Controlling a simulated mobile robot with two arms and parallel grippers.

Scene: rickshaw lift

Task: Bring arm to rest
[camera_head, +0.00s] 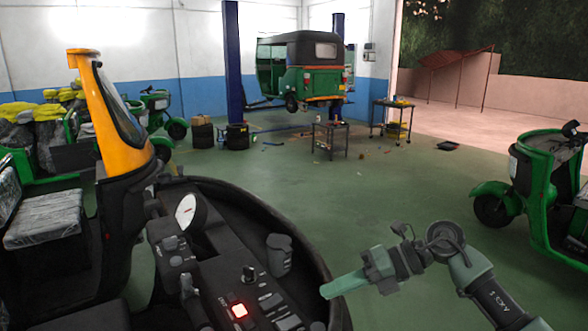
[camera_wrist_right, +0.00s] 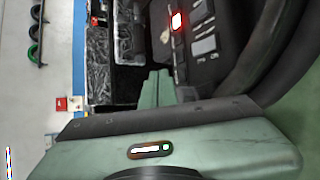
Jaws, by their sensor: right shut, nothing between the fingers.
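My right arm comes in from the lower right in the head view. Its green right gripper (camera_head: 330,290) points left, by the rim of the black control console (camera_head: 205,265). Its fingers are shut and empty. They also show together in the right wrist view (camera_wrist_right: 157,88), with the console beyond them. A red-lit button (camera_head: 239,310) glows on the console, left of the fingertips; it also shows in the wrist view (camera_wrist_right: 178,21). The gripper looks apart from the button. My left gripper is not in view.
A green rickshaw (camera_head: 300,75) is raised between two blue lift posts (camera_head: 233,60). A small metal table (camera_head: 330,138) and a tool cart (camera_head: 392,118) stand near it. Another green vehicle (camera_head: 540,190) stands at the right. The green floor (camera_head: 400,190) between is mostly clear.

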